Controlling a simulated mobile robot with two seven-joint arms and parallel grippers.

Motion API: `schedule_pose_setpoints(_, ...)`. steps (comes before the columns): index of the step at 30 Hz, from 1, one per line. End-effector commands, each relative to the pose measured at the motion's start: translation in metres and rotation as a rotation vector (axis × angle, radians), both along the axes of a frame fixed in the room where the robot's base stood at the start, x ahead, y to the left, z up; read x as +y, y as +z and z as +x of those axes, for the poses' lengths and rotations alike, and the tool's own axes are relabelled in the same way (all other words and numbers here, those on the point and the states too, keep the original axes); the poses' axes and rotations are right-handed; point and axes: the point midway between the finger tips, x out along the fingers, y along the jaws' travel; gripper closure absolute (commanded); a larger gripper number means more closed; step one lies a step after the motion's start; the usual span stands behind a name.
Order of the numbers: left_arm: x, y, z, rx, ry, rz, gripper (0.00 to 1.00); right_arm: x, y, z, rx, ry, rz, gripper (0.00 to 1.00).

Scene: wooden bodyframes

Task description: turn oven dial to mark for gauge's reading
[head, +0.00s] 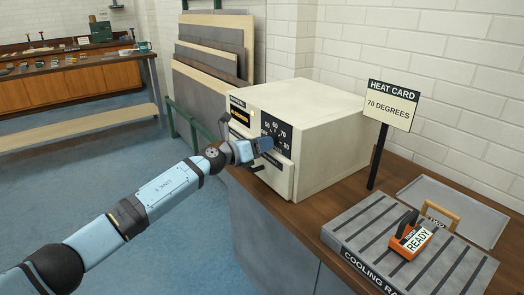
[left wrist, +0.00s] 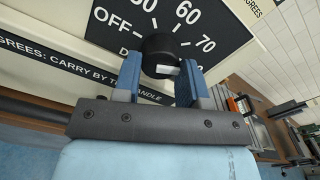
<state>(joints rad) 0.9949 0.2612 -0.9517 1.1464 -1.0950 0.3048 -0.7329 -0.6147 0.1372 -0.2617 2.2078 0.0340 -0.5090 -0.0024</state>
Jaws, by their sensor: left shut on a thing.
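The oven (head: 305,115) is a cream box on the wooden counter, with a black dial plate (head: 281,128) on its front. My left gripper (head: 262,145) reaches the plate from the left and hides the dial in the head view. In the left wrist view, the black round dial (left wrist: 158,50) sits between the two blue fingers of my left gripper (left wrist: 160,70), which is shut on it. OFF, 60 and 70 are readable around it; a number between OFF and 60 is partly cut off. A pale patch shows on the dial; where it points I cannot tell. My right gripper is not in view.
A heat card sign (head: 391,104) reading 70 DEGREES stands beside the oven. A small dark display with orange text (head: 240,117) is on the oven front. Boards lean behind.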

Motion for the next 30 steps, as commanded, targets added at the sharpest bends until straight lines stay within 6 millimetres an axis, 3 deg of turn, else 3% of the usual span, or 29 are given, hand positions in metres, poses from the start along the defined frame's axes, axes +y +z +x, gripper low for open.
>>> schedule_pose_setpoints(16,0.0,-0.002,0.0,-0.297,0.0,0.217,0.85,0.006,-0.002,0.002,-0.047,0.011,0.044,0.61)
schedule_pose_setpoints(30,0.0,0.0,0.0,-0.351,0.0,0.256,0.85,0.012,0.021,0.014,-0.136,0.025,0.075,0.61)
